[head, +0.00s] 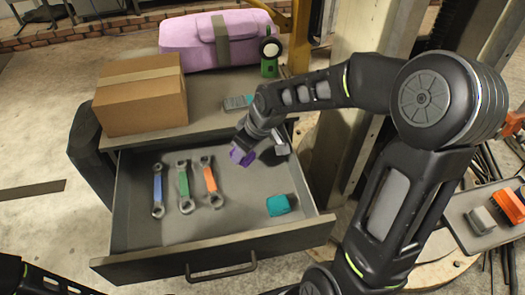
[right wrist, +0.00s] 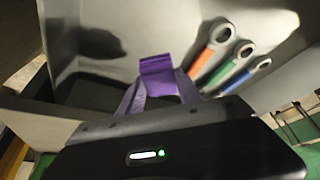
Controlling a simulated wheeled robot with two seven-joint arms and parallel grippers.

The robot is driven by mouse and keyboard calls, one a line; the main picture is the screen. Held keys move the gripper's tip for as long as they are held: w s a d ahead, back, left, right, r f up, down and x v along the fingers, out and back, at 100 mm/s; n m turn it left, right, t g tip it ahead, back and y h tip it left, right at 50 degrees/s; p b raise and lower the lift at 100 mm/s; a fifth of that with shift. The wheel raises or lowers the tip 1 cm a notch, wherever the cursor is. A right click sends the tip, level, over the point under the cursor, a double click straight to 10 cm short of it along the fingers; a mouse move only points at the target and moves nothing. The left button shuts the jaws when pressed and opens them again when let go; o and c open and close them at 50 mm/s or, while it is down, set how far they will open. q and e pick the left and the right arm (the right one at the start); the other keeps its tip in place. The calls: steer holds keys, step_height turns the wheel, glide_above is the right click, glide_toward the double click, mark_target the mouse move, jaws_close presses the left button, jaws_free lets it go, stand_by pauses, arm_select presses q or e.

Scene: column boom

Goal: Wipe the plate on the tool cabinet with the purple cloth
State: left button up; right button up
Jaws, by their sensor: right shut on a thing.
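My right gripper (head: 242,157) is shut on the purple cloth (head: 240,155), above the right side of the open drawer of the tool cabinet (head: 213,140). The cloth is small and bunched. I cannot make out a plate in either view. Only part of my left arm shows at the lower left of the head view; its gripper is out of view.
The open drawer (head: 213,268) holds blue (head: 158,188), green (head: 183,184) and orange (head: 210,180) wrenches and a teal object (head: 278,205). A cardboard box (head: 140,95), a pink bag (head: 215,40) and a green item with a round dial (head: 269,66) stand on the cabinet top.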

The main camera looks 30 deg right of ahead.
steer(key=w+a+m+h, duration=0.1)
steer(key=w+a+m, duration=0.3)
steer(key=a, duration=0.2)
steer(key=shift+a+r+h, duration=0.3)
steer(key=shift+r, duration=0.05)
steer(key=shift+s, duration=0.1)
